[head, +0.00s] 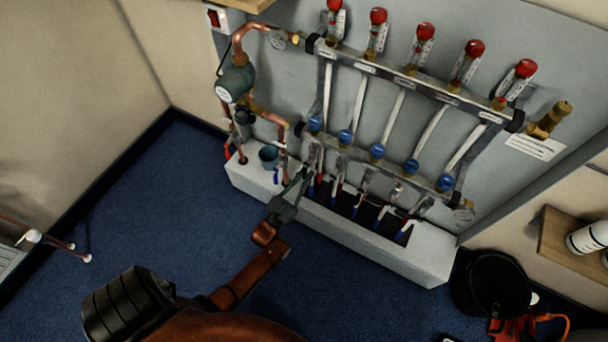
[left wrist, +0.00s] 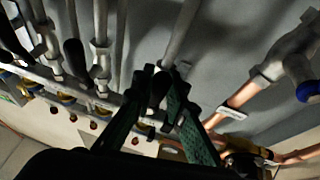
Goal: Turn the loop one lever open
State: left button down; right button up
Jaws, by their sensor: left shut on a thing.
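The manifold (head: 420,85) hangs on a grey panel in the head view, with red-capped gauges on its upper bar and blue caps on its lower bar. Several small levers hang below the lower bar. My left gripper (head: 301,178) reaches up to the leftmost pipes below this bar, where the loop one lever is mostly hidden by it. In the left wrist view, my green-fingered left gripper (left wrist: 163,82) is shut on a dark lever end (left wrist: 159,88), which seems to be the loop one lever. Its exact angle is unclear. My right gripper is not in view.
A white ledge (head: 345,228) runs below the manifold. Blue floor at left is clear.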

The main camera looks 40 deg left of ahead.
pick_arm(q)
jog(key=shift+d+f, duration=0.1)
jog(key=c, duration=1.9)
grip_release()
jog(key=shift+s, duration=0.1)
jog(key=v, duration=1.1)
jog(key=shift+s, duration=0.4)
jog(key=shift+f, duration=0.15)
